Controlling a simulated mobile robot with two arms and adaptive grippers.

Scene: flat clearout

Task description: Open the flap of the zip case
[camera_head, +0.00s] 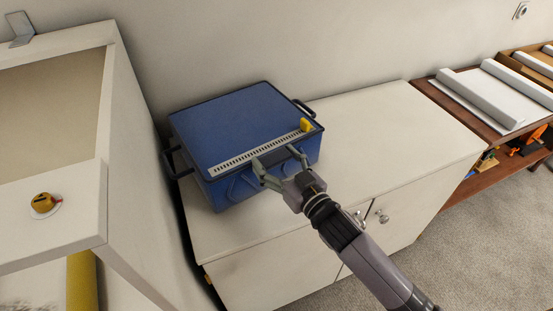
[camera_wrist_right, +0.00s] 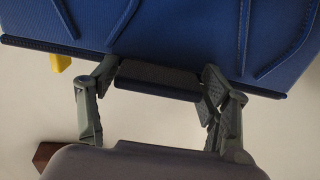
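The blue zip case (camera_head: 235,125) lies closed on the white cabinet, its flap flat on top. A white zip strip (camera_head: 262,150) runs along the front top edge, with a yellow zip pull (camera_head: 306,125) at its right end. My right gripper (camera_head: 279,160) is at the front edge, its fingers spread wide. In the right wrist view the fingers (camera_wrist_right: 158,80) stand at either end of a dark bar (camera_wrist_right: 155,82) by the blue case (camera_wrist_right: 185,35); whether they touch it is unclear. The yellow pull (camera_wrist_right: 61,63) shows at left. My left gripper is out of view.
The white cabinet top (camera_head: 400,130) is clear to the right of the case. A white shelf unit (camera_head: 130,150) rises close on the left, with a yellow object (camera_head: 43,203) on it. A brown shelf (camera_head: 450,92) with white rolls stands at the right.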

